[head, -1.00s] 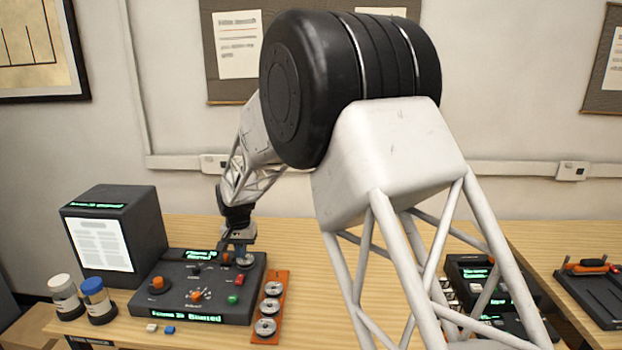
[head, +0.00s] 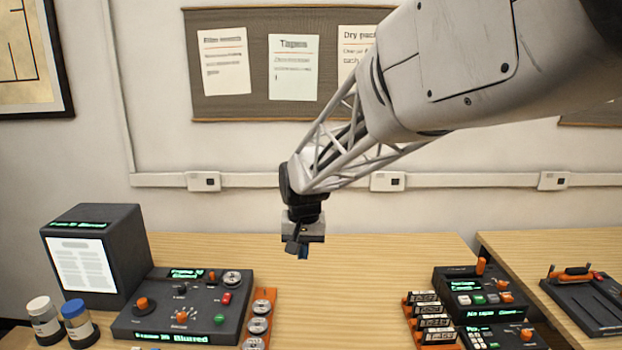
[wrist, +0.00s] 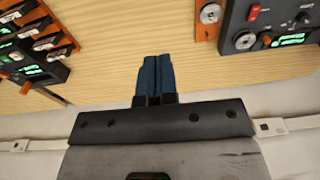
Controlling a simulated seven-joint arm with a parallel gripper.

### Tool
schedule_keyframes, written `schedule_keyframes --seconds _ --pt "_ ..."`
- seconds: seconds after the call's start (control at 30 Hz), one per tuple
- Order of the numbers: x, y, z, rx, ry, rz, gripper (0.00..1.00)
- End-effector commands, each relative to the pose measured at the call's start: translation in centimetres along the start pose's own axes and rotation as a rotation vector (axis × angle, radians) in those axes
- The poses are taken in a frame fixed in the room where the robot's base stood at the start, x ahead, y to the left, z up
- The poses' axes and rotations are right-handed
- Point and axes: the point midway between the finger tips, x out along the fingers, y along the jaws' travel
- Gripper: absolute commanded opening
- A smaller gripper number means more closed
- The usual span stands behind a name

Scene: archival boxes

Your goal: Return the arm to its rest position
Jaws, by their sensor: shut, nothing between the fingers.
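My gripper (head: 303,252) hangs pointing down above the bare middle of the wooden table (head: 345,290), toward its back edge. In the wrist view its two blue fingers (wrist: 154,76) lie side by side, shut with nothing between them. My arm reaches in from the upper right in the head view. The gripper is apart from everything on the table.
A dark control panel (head: 160,318) and a box with a white sheet (head: 83,265) stand at left, with two capped jars (head: 78,323) in front. An orange rack of reels (head: 258,325) is beside the panel. Orange-and-black labelled holders (head: 432,322) and dark devices (head: 478,283) stand at right. Table between is clear.

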Motion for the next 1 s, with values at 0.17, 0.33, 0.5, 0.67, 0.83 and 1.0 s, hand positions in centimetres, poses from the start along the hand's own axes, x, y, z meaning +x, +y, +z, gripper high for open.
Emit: schedule_keyframes --seconds 0.17,0.33,0.5,0.67,0.83,1.0 --pt "-2.2 3.8 3.5 0.005 0.019 -0.001 0.00" --pt "-3.8 7.0 7.0 0.005 0.035 0.000 0.00" --pt "-5.1 9.9 10.6 0.006 0.053 0.002 0.00" --pt "-5.9 12.4 14.2 0.007 0.069 0.005 0.00" --pt "-6.5 14.7 18.2 0.008 0.087 0.009 0.00" --pt "-6.6 16.8 22.2 0.009 0.103 0.015 0.00"
